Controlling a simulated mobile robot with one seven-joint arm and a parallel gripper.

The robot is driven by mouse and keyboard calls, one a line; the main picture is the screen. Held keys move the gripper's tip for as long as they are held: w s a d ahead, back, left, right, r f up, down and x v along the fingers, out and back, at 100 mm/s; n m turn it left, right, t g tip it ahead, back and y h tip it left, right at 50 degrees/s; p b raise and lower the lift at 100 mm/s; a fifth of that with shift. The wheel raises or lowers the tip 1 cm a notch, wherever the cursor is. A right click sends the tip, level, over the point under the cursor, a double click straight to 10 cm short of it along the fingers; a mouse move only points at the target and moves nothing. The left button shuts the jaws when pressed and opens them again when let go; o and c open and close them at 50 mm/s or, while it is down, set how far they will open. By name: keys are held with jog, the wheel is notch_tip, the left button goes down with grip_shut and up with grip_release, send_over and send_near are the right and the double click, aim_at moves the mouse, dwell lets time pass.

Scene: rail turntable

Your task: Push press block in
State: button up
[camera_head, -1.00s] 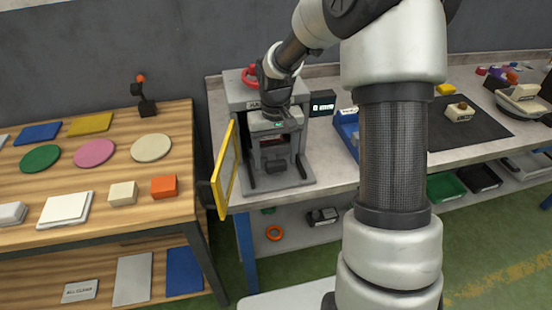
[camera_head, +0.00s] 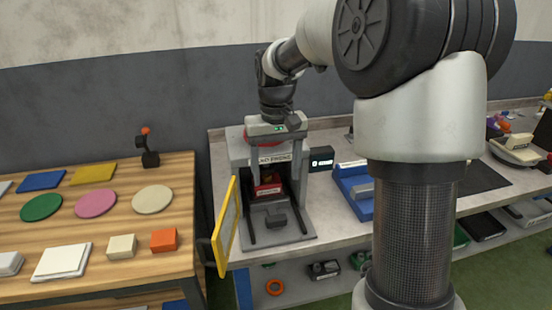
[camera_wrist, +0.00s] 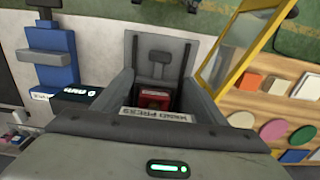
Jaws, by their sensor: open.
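The grey hand press (camera_head: 241,155) stands at the left end of the grey bench, with its yellow-framed door (camera_head: 227,225) swung open. A grey sliding tray with a dark handle block (camera_head: 276,218) sticks out at its front. A red block (camera_head: 267,190) sits inside the press opening; it also shows in the wrist view (camera_wrist: 153,98). My gripper (camera_head: 266,130) is open above the top of the press, over its label and apart from the tray. Its fingertips are hard to make out. The gripper body with a green light fills the bottom of the wrist view.
A wooden table (camera_head: 190,240) at left holds coloured discs, plates and blocks. A blue stand (camera_head: 352,190) and a small black display (camera_head: 321,158) are right of the press. The open door stands out at the front left. The bench front between press and blue stand is clear.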

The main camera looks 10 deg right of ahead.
jog(key=shift+r, duration=1.55)
jog(key=s+r+t+p, duration=0.2)
jog(key=s+r, duration=0.4)
jog(key=s, duration=0.5)
jog(key=s+r+t+p, duration=0.3)
jog(key=s+r+p, duration=0.2)
jog(key=s, duration=0.7)
jog(key=shift+r+t, duration=0.3)
jog(key=shift+r, duration=0.6)
